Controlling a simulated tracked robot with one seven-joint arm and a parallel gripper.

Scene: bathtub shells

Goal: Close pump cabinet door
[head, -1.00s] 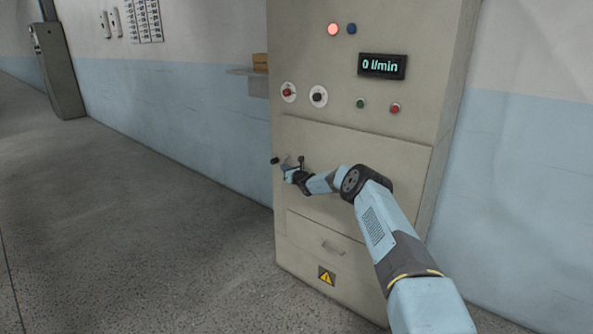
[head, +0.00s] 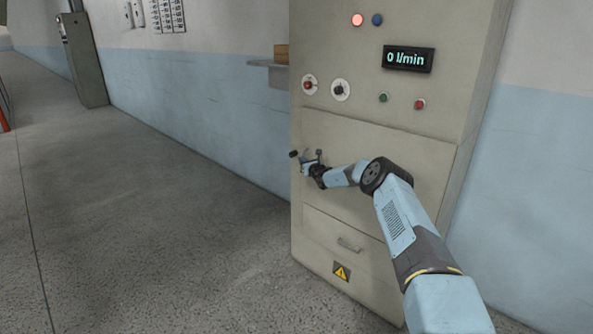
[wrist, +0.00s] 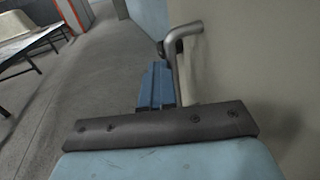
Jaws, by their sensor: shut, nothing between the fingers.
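The beige pump cabinet (head: 390,30) stands upright in the head view. Its large door panel (head: 420,160) lies flush with the cabinet front, as far as I can see. A bent metal handle (wrist: 187,32) shows in the wrist view beside the beige surface at the right. My gripper (head: 303,160) is at the door's left edge in the head view. In the wrist view my blue fingers (wrist: 157,85) are shut together, just left of the handle, with nothing between them. I cannot tell whether they touch the handle.
A lower drawer panel (head: 350,243) with a small handle and a yellow warning sign (head: 341,271) is below the door. Knobs, lamps and a "0 l/min" display (head: 408,58) are above.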

